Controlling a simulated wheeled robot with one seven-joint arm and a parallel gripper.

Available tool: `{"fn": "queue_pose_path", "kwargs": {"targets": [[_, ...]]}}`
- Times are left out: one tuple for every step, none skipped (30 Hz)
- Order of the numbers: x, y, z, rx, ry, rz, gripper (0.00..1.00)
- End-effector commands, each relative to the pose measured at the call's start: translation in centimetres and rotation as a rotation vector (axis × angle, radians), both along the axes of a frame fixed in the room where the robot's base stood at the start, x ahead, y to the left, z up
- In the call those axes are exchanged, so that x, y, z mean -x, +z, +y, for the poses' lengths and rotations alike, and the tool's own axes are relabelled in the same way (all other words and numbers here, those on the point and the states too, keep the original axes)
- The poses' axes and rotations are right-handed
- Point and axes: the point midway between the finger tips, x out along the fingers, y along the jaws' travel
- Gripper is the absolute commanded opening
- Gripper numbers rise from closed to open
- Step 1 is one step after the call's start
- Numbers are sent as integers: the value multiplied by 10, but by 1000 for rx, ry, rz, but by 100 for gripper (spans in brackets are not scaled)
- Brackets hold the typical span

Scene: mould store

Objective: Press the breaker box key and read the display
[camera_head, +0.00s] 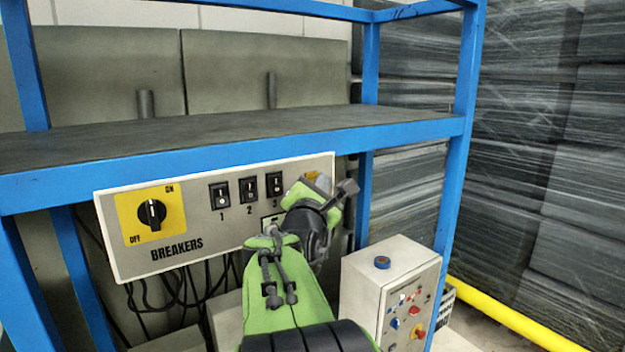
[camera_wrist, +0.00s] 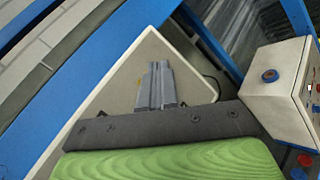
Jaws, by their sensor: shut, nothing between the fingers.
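The breaker box (camera_head: 215,258) is a pale panel marked BREAKERS, hung under the blue shelf. It has a black rotary switch (camera_head: 152,214) on a yellow plate at its left and three black rocker switches (camera_head: 248,190) numbered 1 to 3. A small yellow-orange patch (camera_head: 320,182) shows behind my wrist. My gripper (camera_wrist: 158,72) is shut and empty, over the panel's plain right end (camera_wrist: 125,72). Whether it touches is unclear.
The blue shelf (camera_head: 230,155) runs just above the panel. A pale control box (camera_head: 375,270) with a blue round button on top stands to the right. Dark cables (camera_head: 180,290) hang below the panel. Wrapped stacks (camera_head: 540,150) and a yellow rail (camera_head: 510,318) are at far right.

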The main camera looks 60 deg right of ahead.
Motion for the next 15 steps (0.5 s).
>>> {"fn": "queue_pose_path", "kwargs": {"targets": [[1, -1, 1, 0, 1, -1, 0], [2, -1, 1, 0, 2, -1, 0], [2, -1, 1, 0, 2, -1, 0], [1, -1, 1, 0, 2, -1, 0], [1, -1, 1, 0, 2, -1, 0], [1, 0, 1, 0, 2, -1, 0], [1, 0, 1, 0, 2, -1, 0], [1, 0, 1, 0, 2, -1, 0], [2, 0, 1, 0, 2, -1, 0], [3, 0, 2, 0, 1, -1, 0], [5, 0, 3, 0, 1, -1, 0], [9, 0, 5, 0, 0, -1, 0], [12, 0, 6, 0, 0, -1, 0], [15, 0, 7, 1, -1, -3, 0], [19, 0, 9, 0, 0, -2, 0]]}}
